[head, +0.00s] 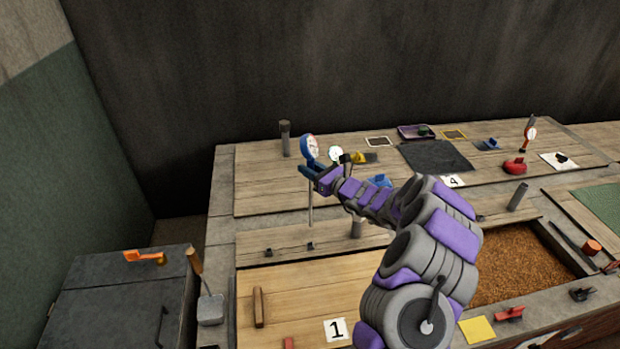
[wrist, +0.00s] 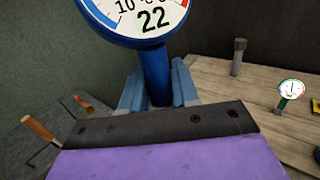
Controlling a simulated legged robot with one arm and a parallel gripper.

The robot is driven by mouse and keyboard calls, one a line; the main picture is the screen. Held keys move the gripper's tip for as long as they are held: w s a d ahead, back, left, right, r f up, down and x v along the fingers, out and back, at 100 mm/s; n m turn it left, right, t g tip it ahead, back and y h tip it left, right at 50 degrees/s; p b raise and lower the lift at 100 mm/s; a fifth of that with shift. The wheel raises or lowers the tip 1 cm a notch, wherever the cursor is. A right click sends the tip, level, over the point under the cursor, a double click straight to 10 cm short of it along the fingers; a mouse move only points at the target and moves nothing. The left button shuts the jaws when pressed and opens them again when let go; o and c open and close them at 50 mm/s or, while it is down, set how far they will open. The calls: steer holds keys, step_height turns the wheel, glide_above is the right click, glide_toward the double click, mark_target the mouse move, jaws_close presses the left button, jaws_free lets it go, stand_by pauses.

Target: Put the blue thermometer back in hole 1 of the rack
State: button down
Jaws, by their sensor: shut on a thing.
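The blue thermometer (head: 310,148) has a round white dial and a thin metal stem that hangs down over the worktop in the head view. In the wrist view its dial (wrist: 145,12) reads 22 and is cut off by the top edge. My gripper (head: 308,171) is shut on the blue neck below the dial, with its blue fingers on either side in the wrist view (wrist: 158,90). The thermometer looks about upright. I cannot tell whether the stem tip touches anything. I cannot make out the rack or its hole 1.
A green-rimmed dial (head: 335,154) stands just behind my gripper, and a grey post (head: 285,138) stands to its left. An orange dial thermometer (head: 531,133) is far right. A card marked 1 (head: 337,329) lies on the front wooden lid. Brown grain (head: 520,265) fills an open bin.

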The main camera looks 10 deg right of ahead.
mark_target(310, 140)
steer(key=shift+r+p, duration=1.7)
steer(key=shift+r, duration=3.4)
steer(key=shift+r+p, duration=2.65)
steer(key=shift+r, duration=1.3)
